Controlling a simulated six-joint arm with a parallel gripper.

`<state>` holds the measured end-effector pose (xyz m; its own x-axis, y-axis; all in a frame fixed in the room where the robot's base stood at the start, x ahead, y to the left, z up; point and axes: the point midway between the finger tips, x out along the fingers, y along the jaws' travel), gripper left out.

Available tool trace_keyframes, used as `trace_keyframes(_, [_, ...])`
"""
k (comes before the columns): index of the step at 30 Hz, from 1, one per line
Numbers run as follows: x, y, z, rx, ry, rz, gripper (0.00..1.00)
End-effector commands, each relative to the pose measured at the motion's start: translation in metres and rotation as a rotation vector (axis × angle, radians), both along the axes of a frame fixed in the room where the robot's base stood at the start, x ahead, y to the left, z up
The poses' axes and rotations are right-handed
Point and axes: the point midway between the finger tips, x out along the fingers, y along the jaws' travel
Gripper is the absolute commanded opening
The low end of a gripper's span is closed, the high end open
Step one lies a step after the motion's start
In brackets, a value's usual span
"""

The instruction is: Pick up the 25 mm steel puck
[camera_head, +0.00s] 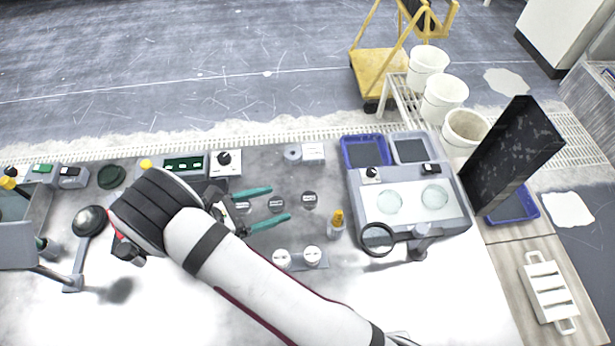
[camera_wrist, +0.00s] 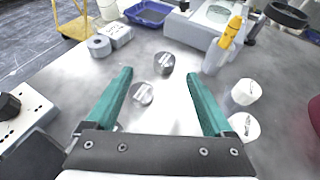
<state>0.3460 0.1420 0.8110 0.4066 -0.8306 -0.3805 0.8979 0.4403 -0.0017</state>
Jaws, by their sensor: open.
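Three small dark round pucks with pale labels lie in a row on the bench. In the head view they are the left puck (camera_head: 243,207), the middle puck (camera_head: 276,204) and the right puck (camera_head: 309,198). I cannot read which is the 25 mm steel one. My gripper (camera_head: 280,202) is open, its teal fingers on either side of the row in the picture. In the wrist view, my gripper (camera_wrist: 160,73) shows one puck (camera_wrist: 142,94) between the fingers and another puck (camera_wrist: 164,63) near the fingertip line. Neither looks gripped; the height above them is unclear.
A tape roll (camera_head: 292,153) and boxes line the back.

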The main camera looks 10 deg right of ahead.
Motion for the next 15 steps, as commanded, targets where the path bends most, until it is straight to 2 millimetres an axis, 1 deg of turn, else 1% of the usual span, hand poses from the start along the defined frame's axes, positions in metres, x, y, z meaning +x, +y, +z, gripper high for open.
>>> trace_keyframes(1, [0.004, -0.011, -0.005, -0.003, 0.002, -0.004, 0.86])
trace_keyframes(3, [0.011, -0.026, -0.011, -0.002, 0.003, -0.006, 0.86])
trace_keyframes(6, [0.018, -0.041, -0.018, -0.001, 0.002, -0.007, 0.86])
trace_keyframes(10, [0.022, -0.056, -0.027, 0.000, 0.003, -0.007, 0.86])
trace_keyframes(14, [0.026, -0.079, -0.042, 0.000, 0.003, -0.009, 0.86])
trace_keyframes(15, [0.030, -0.085, -0.044, 0.001, 0.002, -0.010, 0.86])
